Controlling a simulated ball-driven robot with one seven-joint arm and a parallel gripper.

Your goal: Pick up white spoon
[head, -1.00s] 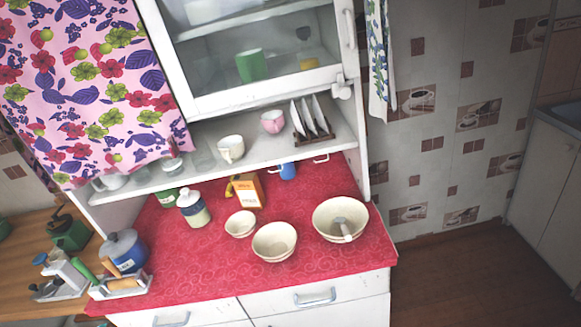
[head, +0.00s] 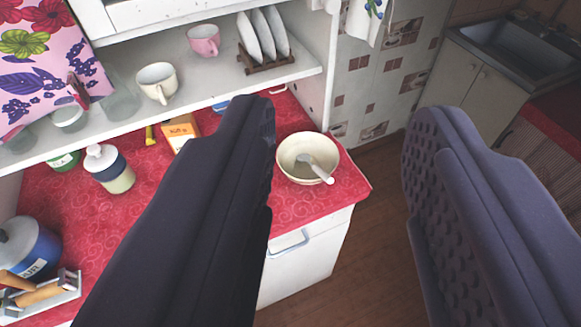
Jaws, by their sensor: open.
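The white spoon (head: 318,169) rests in a cream bowl (head: 287,174) near the right end of the red oilcloth counter (head: 306,209). Its handle leans over the bowl's near right rim. My gripper (head: 338,125) is open and empty, with its two dark fingers wide apart. In the picture, the spoon and bowl lie between the fingers, closer to the left one, with the gripper apart from them. The left finger hides part of the counter beside the bowl.
A shelf above holds a cream mug (head: 157,82), a pink mug (head: 203,40) and a rack of plates (head: 264,38). An orange box (head: 180,131) and a jar (head: 109,168) stand on the counter. A drawer handle (head: 289,243) sits below. Open floor and a sink (head: 517,50) lie to the right.

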